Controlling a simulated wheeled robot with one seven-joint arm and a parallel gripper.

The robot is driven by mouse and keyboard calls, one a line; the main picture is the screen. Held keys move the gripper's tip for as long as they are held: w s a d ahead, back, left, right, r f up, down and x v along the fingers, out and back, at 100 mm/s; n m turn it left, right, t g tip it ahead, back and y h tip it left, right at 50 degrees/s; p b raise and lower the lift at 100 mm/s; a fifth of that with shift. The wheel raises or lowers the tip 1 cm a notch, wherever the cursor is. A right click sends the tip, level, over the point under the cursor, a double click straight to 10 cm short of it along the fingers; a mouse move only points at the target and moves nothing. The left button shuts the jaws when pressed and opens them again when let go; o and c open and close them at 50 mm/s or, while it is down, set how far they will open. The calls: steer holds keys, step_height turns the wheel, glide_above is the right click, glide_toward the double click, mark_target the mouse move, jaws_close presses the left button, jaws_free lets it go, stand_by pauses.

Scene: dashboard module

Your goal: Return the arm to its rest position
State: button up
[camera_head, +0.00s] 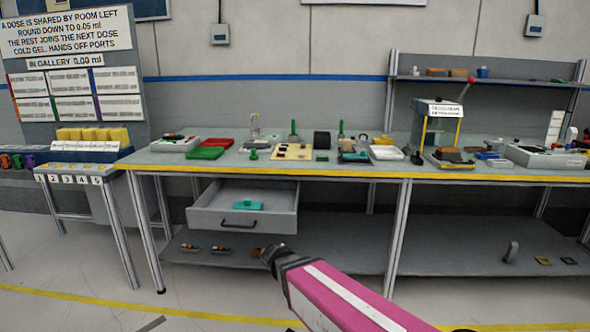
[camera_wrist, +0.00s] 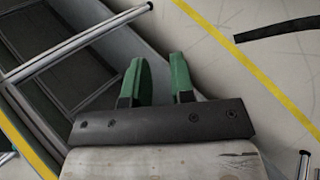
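My arm, with a pink link, reaches up from the bottom of the head view, in front of the workbench (camera_head: 340,172). Its dark end, my gripper (camera_head: 272,254), is below the bench top and appears in front of the lower shelf. In the wrist view my gripper (camera_wrist: 159,78) shows two green fingers standing apart. Nothing is between them. The floor and metal frame parts lie beyond the fingers.
An open drawer (camera_head: 240,222) under the bench holds a teal item (camera_head: 248,205). The lower shelf (camera_head: 340,255) carries small parts. A numbered side stand (camera_head: 75,180) is at left. Floor with yellow lines (camera_head: 150,308) is open in front.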

steer(key=s+d+f+m+g+y, duration=0.1)
steer(key=d+m+y, duration=0.1)
steer(key=d, duration=0.5)
steer(key=s+d+f+m+g+y, duration=0.1)
steer(key=d+m+y, duration=0.2)
steer(key=d+y, duration=0.2)
steer(key=shift+d+f+y, duration=0.25)
steer(key=shift+d+y, duration=0.05)
steer(key=shift+d, duration=1.35)
